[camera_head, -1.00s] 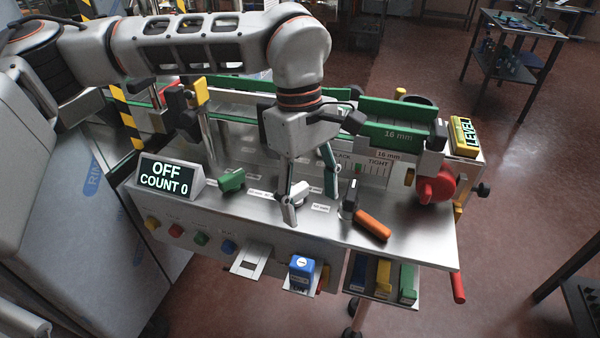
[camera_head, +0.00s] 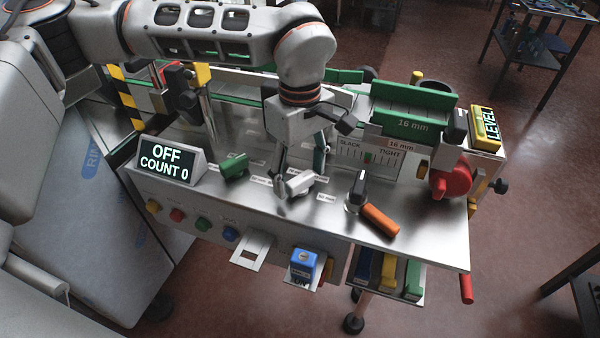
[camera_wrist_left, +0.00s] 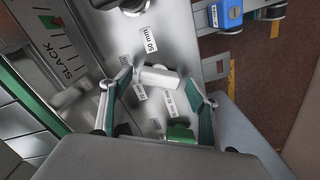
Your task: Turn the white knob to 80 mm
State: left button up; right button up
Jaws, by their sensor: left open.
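The white knob (camera_head: 298,184) is a pale bar-shaped handle on the steel panel top, with small label plates around it. It also shows in the left wrist view (camera_wrist_left: 157,80), where a plate near it reads 50 mm; the other plates are too blurred or tilted to read surely. My left gripper (camera_head: 301,172) points down at the knob. In the left wrist view my left gripper (camera_wrist_left: 158,94) is open, one finger on each side of the knob, with gaps visible. I cannot tell which plate the knob points to. My right gripper is not in view.
A green knob (camera_head: 234,166) lies left of the white one, a black knob (camera_head: 357,190) and orange handle (camera_head: 380,219) right. A display (camera_head: 166,164) reads OFF, COUNT 0. A SLACK–TIGHT scale (camera_head: 368,156) and green rails stand behind. A red knob (camera_head: 452,182) is far right.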

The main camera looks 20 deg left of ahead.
pick_arm(q)
jog(key=shift+w+f, duration=0.1)
jog(key=shift+f, duration=0.1)
jog(key=c, duration=1.1)
